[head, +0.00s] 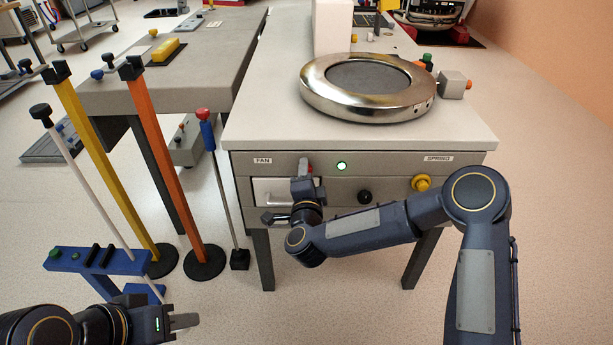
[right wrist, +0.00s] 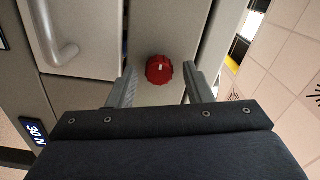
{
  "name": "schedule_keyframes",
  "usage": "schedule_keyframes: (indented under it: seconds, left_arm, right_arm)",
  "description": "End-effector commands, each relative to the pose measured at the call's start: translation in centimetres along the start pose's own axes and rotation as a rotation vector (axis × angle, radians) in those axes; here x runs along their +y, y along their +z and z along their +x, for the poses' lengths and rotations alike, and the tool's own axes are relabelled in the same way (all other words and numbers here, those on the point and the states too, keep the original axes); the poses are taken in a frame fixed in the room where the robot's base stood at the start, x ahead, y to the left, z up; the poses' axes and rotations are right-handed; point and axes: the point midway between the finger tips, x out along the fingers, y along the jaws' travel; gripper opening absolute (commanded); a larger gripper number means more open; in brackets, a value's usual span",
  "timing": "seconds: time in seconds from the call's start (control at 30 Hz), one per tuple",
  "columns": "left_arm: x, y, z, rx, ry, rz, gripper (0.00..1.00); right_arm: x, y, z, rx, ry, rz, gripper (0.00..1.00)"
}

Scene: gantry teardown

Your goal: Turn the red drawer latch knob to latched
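The red drawer latch knob (right wrist: 159,69) is round and ridged, with a short white mark on its face. In the right wrist view it lies between the fingertips of my right gripper (right wrist: 160,72). The fingers are open, one on each side, with a visible gap to the knob. In the head view my right gripper (head: 305,168) reaches the cabinet front and mostly hides the knob. The white drawer (head: 266,189) with a bar handle is left of it; the handle also shows in the wrist view (right wrist: 55,45). My left gripper (head: 184,321) is at lower left, away from the cabinet; its finger gap cannot be made out.
The cabinet front also carries a lit green-white indicator (head: 341,166), a black knob (head: 365,197) and a yellow knob (head: 421,183). A metal ring (head: 368,87) lies on top. Orange (head: 160,165) and yellow (head: 105,165) posts stand left of the cabinet.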

Motion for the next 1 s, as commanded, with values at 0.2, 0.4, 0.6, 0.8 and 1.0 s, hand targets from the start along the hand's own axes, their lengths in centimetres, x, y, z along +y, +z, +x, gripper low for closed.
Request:
schedule_keyframes:
  seconds: [0.2,0.4,0.6,0.8,1.0]
  left_arm:
    - [0.0,0.0,0.0,0.000,0.000,0.000,0.36]
    - [0.1,-0.1,-0.1,0.000,0.000,0.000,0.36]
    - [0.2,-0.2,-0.4,0.000,0.000,0.000,0.36]
    - [0.2,-0.2,-0.5,0.000,0.000,0.000,0.36]
    - [0.2,-0.2,-0.5,0.000,0.000,0.000,0.36]
  right_arm:
    - [0.1,0.1,0.0,-0.002,0.001,-0.001,0.48]
    - [0.0,0.1,-1.1,-0.004,0.002,-0.002,0.48]
    - [-0.1,0.2,-4.6,-0.006,0.000,-0.003,0.48]
    - [0.0,0.1,-7.2,-0.004,0.000,-0.002,0.48]
    - [0.1,0.0,-7.9,-0.001,0.001,-0.001,0.48]
